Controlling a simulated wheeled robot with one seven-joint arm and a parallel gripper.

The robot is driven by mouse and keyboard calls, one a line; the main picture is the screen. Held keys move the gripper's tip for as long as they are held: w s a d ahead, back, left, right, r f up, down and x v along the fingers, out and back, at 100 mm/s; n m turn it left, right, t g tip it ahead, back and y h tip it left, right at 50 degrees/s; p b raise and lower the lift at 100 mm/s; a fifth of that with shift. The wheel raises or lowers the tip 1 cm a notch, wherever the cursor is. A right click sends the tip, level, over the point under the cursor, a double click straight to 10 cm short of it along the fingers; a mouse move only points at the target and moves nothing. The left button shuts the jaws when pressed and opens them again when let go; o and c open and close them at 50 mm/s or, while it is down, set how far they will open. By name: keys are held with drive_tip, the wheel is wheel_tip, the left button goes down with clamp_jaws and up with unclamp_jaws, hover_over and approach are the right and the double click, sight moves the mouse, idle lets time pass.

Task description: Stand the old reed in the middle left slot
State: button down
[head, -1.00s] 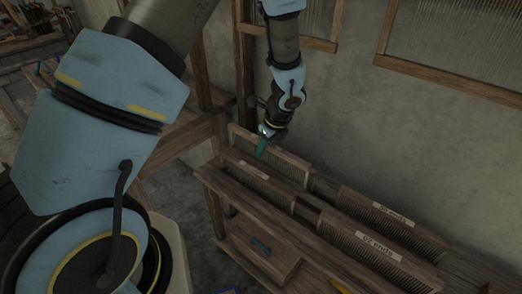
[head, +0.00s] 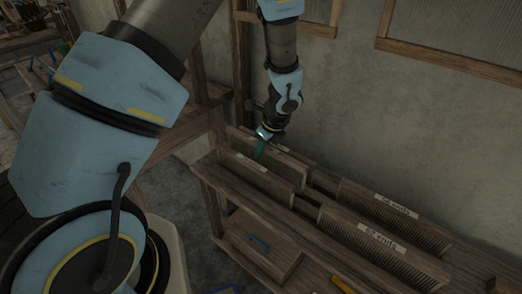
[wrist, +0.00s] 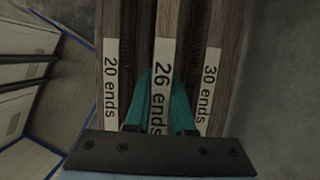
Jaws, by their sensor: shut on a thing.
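My gripper (wrist: 161,115), with teal fingers, is shut on a reed labelled "26 ends" (wrist: 163,60). In the wrist view this reed stands between a "20 ends" reed (wrist: 111,85) and a "30 ends" reed (wrist: 209,85), close to both. Its label looks larger than theirs, so its top seems higher. In the head view my gripper (head: 260,149) is at the left section of the wooden rack (head: 206,172). A labelled reed (head: 262,178) shows there in front. The slot bottoms are hidden, so I cannot tell whether the held reed is seated.
In the rack's right section stand a reed labelled "82 ends" (head: 378,238) and another labelled reed (head: 396,206) behind it. A blue item (head: 259,244) lies on the lower shelf. The plaster wall (head: 400,110) is close behind the rack.

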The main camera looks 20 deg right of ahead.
sight(261, 158)
drive_tip(key=shift+f+b, duration=0.95)
drive_tip(key=shift+f, duration=0.55)
drive_tip(key=c, duration=0.7)
unclamp_jaws()
